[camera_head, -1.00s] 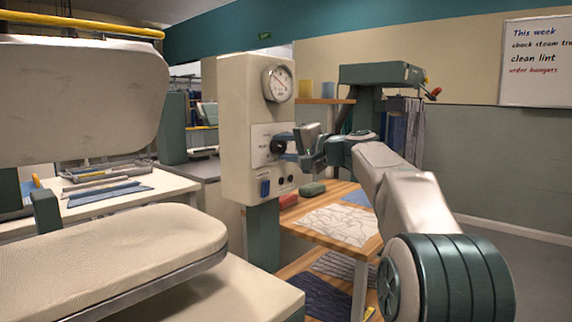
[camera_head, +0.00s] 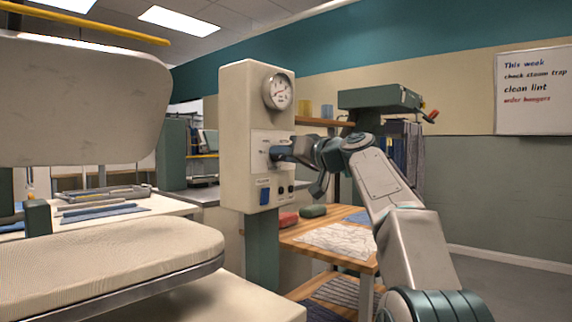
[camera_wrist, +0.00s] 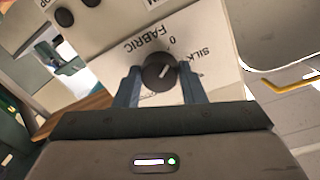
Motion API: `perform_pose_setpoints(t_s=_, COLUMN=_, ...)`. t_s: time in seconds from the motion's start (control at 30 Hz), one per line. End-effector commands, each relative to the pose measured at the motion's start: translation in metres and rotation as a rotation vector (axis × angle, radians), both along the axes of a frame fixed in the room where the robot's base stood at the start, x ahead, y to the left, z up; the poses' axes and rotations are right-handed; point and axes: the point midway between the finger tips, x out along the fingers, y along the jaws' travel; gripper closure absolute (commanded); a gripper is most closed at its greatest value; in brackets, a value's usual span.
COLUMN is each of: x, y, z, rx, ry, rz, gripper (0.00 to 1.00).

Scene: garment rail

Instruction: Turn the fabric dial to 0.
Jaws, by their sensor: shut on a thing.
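The fabric dial (camera_wrist: 158,72) is a dark round knob with a white pointer line, on the cream control box (camera_head: 236,150). In the wrist view the panel lettering is upside down; "0" is printed just above the knob and "SILK" to its right. The pointer line slants up and right in that picture; which mark it meets exactly is unclear. My gripper (camera_wrist: 160,86) is shut on the knob, one blue finger on each side. In the head view my gripper (camera_head: 278,153) touches the panel front and hides most of the dial.
A round gauge (camera_head: 277,91) sits above the dial; a blue switch (camera_head: 264,191) and dark buttons are below. A padded press (camera_head: 100,250) fills the left. A wooden table (camera_head: 350,257) with cloth stands right of the box, below my arm.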

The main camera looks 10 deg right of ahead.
Motion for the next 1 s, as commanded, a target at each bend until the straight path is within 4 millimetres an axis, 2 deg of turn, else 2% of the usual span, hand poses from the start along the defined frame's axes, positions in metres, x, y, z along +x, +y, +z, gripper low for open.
perform_pose_setpoints(t_s=0.33, x=0.0007, y=-0.001, z=-0.0018, rx=-0.114, ry=-0.088, rz=-0.001, gripper=0.86)
perform_pose_setpoints(t_s=0.87, x=0.0006, y=-0.0009, z=-0.0007, rx=-0.135, ry=-0.105, rz=-0.001, gripper=0.86)
perform_pose_setpoints(t_s=0.9, x=0.0006, y=-0.0009, z=-0.0007, rx=-0.135, ry=-0.105, rz=-0.001, gripper=0.61)
perform_pose_setpoints(t_s=0.97, x=0.0006, y=-0.0009, z=-0.0007, rx=-0.135, ry=-0.104, rz=-0.001, gripper=0.44)
perform_pose_setpoints(t_s=1.0, x=0.0006, y=-0.0009, z=-0.0007, rx=-0.135, ry=-0.104, rz=-0.001, gripper=0.42)
